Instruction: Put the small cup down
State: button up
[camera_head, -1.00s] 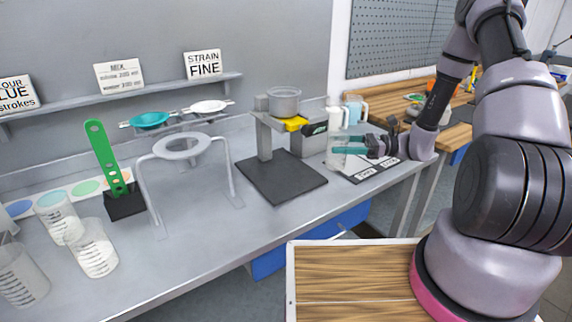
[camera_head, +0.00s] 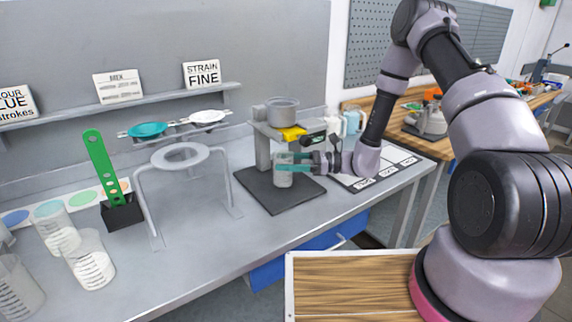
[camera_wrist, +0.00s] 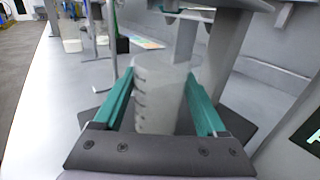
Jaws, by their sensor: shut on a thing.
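My gripper (camera_head: 293,163) reaches in from the right with its teal fingers on either side of the small cup (camera_head: 283,178). It is shut on the cup. In the wrist view the cup (camera_wrist: 158,88) is a pale grey, upright cylinder with graduation marks between the teal fingers (camera_wrist: 160,108). The cup is over the dark base plate (camera_head: 300,197) of the dispenser stand (camera_head: 263,148), under the yellow part (camera_head: 293,133). I cannot tell whether the cup's bottom touches the plate.
A grey ring stand (camera_head: 180,157) stands left of the dispenser. Several clear beakers (camera_head: 90,260) are at the front left, near a green perforated paddle (camera_head: 105,165). The bench front between is clear.

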jog(key=shift+a+f, duration=0.1)
jog(key=shift+f, duration=0.25)
jog(key=shift+s+f, duration=0.1)
jog(key=shift+f, duration=0.05)
jog(key=o, duration=1.2)
jog(key=shift+o, duration=0.2)
